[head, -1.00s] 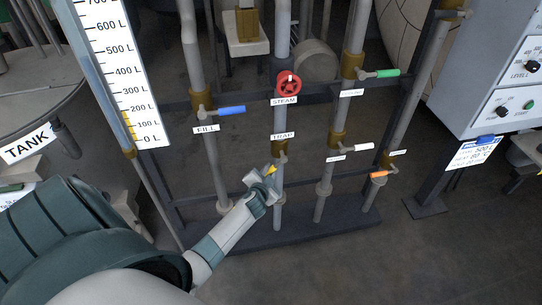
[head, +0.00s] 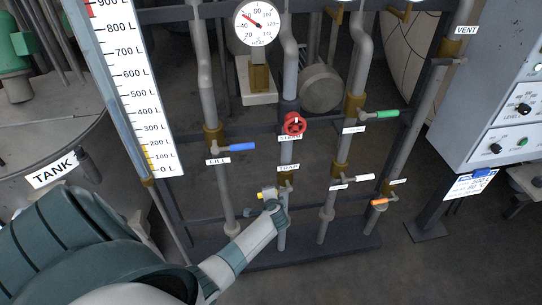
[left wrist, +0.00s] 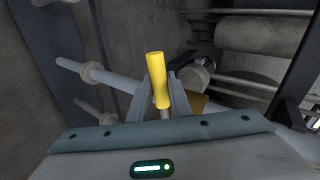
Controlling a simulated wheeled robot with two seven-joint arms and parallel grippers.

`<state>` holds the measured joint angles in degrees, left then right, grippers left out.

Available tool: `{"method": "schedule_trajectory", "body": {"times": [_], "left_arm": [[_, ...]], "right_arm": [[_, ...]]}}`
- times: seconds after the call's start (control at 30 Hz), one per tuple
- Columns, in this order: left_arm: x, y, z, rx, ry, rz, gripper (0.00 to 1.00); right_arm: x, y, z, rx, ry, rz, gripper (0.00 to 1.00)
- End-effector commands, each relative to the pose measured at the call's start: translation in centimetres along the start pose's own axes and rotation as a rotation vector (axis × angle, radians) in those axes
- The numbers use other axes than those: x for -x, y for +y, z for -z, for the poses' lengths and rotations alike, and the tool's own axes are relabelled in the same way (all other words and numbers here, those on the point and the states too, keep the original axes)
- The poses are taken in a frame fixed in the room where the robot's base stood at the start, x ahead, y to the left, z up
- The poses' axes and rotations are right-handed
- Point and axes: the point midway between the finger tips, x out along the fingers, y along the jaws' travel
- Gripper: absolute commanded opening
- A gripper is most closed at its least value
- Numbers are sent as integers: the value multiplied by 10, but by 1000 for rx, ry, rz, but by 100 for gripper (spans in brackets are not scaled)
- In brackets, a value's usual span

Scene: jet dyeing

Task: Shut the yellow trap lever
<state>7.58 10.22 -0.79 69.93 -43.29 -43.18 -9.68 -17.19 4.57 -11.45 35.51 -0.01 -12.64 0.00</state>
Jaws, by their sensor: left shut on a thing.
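The yellow trap lever (head: 261,195) is on the pipe under the TRAP label (head: 288,168). Only a small yellow part shows in the head view, beside the pipe's left side. In the left wrist view its yellow handle (left wrist: 155,66) stands up between the fingers and its thin stem shows below. My left gripper (head: 267,194) is shut on the yellow lever; the fingers also show in the left wrist view (left wrist: 160,88). The lever's pivot is largely hidden by the gripper. My right gripper is not in view.
A blue lever (head: 236,147) is at the FILL label, left of the trap pipe. The red STEAM handwheel (head: 294,123) is above. White (head: 362,178), green (head: 380,114) and orange (head: 380,202) levers are to the right. Open floor lies in front.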

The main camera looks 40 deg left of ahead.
Motion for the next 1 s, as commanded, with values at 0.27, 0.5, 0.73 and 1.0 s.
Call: {"method": "schedule_trajectory", "body": {"times": [0.27, 0.5, 0.73, 1.0], "left_arm": [[6, -10, 1, -106, -71, 0, 0], [6, -10, 1, -132, -88, 1, 0], [6, -11, 1, -132, -88, 2, 0], [6, -10, 1, -130, -86, 2, 36]], "right_arm": [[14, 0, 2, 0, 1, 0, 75], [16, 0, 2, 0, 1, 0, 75], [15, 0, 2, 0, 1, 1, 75], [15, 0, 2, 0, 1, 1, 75]]}}
